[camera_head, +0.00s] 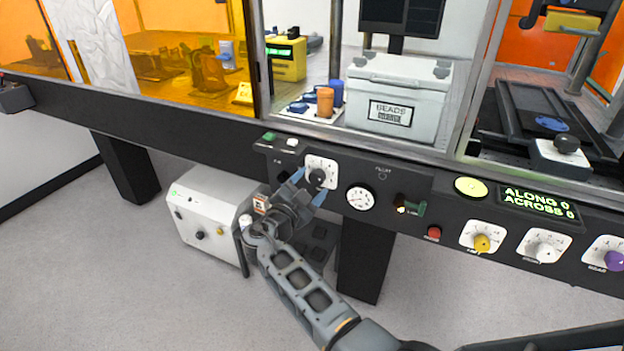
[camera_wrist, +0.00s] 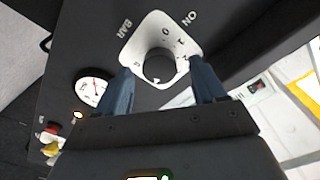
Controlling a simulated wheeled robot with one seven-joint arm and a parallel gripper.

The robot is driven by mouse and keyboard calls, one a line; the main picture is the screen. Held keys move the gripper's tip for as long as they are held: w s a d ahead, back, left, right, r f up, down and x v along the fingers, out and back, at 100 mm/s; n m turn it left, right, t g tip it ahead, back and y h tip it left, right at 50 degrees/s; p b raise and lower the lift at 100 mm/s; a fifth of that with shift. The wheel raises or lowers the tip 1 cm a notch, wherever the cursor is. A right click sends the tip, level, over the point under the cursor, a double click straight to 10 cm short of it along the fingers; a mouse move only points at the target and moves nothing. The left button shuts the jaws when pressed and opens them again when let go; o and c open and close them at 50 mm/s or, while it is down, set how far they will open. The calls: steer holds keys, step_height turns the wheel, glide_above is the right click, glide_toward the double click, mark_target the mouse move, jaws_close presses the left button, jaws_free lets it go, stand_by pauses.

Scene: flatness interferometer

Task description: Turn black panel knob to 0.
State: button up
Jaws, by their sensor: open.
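The black panel knob (camera_head: 317,178) sits on a white dial plate (camera_head: 322,165) on the dark front panel. A small light mark shows on the knob's near edge. My gripper (camera_head: 309,186) is in front of the knob. In the wrist view its two blue fingers (camera_wrist: 163,84) are spread apart, one on each side of the knob's near part, with visible gaps to it.
Yellow (camera_head: 482,242), white (camera_head: 545,250) and purple (camera_head: 614,260) knobs lie further right. A white box (camera_head: 206,218) stands on the floor below.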

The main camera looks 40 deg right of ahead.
steer(key=shift+x, duration=1.05)
steer(key=shift+s, duration=0.1)
steer(key=c, duration=1.1)
